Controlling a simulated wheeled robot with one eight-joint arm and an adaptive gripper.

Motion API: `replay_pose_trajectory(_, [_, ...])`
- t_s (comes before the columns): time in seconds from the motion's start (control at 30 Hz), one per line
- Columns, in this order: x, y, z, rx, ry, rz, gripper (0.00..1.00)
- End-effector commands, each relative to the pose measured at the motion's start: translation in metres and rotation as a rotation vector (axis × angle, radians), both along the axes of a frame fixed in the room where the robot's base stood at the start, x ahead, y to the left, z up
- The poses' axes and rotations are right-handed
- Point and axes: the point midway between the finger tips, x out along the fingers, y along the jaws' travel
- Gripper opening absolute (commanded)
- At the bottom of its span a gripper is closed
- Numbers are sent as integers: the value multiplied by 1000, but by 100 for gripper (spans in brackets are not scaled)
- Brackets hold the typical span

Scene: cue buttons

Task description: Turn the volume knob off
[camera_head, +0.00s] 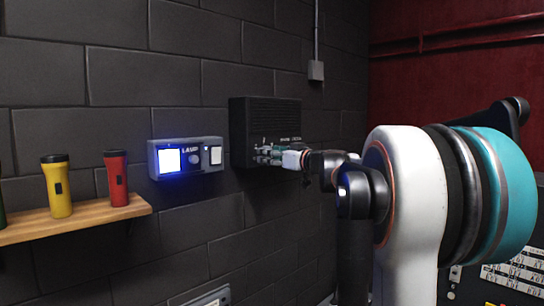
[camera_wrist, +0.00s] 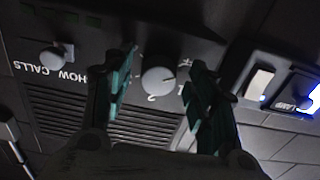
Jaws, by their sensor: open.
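The volume knob (camera_wrist: 158,80) is a round pale knob with a dark pointer line, on the face of a black wall box. It lies between the two teal fingers of my gripper (camera_wrist: 165,62) in the wrist view. The fingers are open, with a visible gap on each side of the knob; I cannot tell how deep they reach around it. A number 2 and part of another numeral show near the knob. In the head view the black box (camera_head: 265,108) hangs on the wall, and my gripper (camera_head: 270,155) is at its lower front, hiding the knob.
A lamp panel (camera_head: 157,173) with a lit square is left of the black box. A wooden shelf (camera_head: 80,227) holds yellow and red flashlights (camera_head: 60,188) further left.

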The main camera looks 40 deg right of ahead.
Motion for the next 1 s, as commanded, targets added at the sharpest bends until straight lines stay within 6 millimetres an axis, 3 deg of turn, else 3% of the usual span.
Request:
replay_pose_trajectory(0.27, [-11,-1,1,1,-1,-2,52])
replay_pose_trajectory(0.7, [-93,-1,0,0,0,-3,52])
replay_pose_trajectory(1.0, [-119,-1,0,0,0,0,52])
